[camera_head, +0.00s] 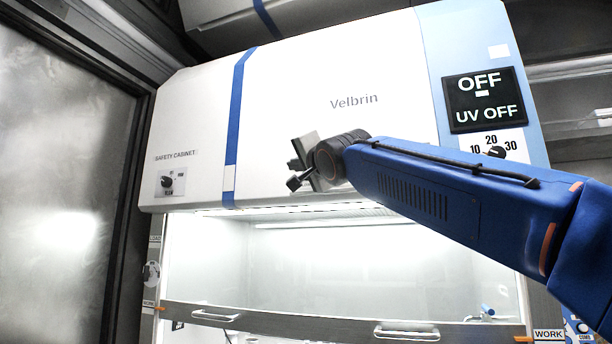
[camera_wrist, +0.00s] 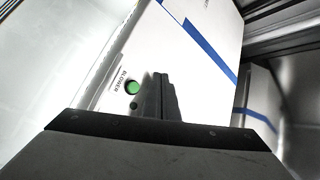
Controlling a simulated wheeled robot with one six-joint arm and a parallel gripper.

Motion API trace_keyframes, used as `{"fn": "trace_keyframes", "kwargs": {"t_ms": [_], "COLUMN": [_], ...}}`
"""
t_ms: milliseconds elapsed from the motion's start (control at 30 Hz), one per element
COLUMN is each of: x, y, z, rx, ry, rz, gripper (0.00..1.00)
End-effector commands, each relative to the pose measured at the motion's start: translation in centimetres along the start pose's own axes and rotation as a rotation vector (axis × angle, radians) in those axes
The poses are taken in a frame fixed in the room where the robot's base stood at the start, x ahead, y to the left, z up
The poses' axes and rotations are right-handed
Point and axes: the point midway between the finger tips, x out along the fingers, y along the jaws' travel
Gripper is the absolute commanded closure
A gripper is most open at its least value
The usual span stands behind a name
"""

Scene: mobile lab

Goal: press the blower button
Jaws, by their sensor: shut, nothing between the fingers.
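The blower button is a round green button (camera_wrist: 133,87) on the white cabinet face, with the label BLOWER beside it in the wrist view. My gripper (camera_wrist: 160,78) is shut and empty, its fingers just right of the button in that view. Whether the fingertips touch the panel cannot be told. In the head view my gripper (camera_head: 299,170) is in front of the lower edge of the white safety cabinet (camera_head: 290,90). The button cannot be made out in the head view.
A black display (camera_head: 484,100) reads OFF and UV OFF, with a dial (camera_head: 496,152) below it. A control knob (camera_head: 168,182) is at the cabinet's lower left. The lit work chamber and a sash with two handles (camera_head: 407,332) lie below. A grey door stands at left.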

Motion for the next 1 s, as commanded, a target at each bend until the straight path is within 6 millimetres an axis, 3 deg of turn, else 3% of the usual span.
{"fn": "trace_keyframes", "kwargs": {"t_ms": [500,1000], "x": [4.0,4.5], "y": [2.9,3.3], "z": [-2.9,-3.4], "rx": [0.0,0.0], "ry": [0.001,0.0], "rz": [0.002,-0.001], "gripper": [1.0,1.0]}}
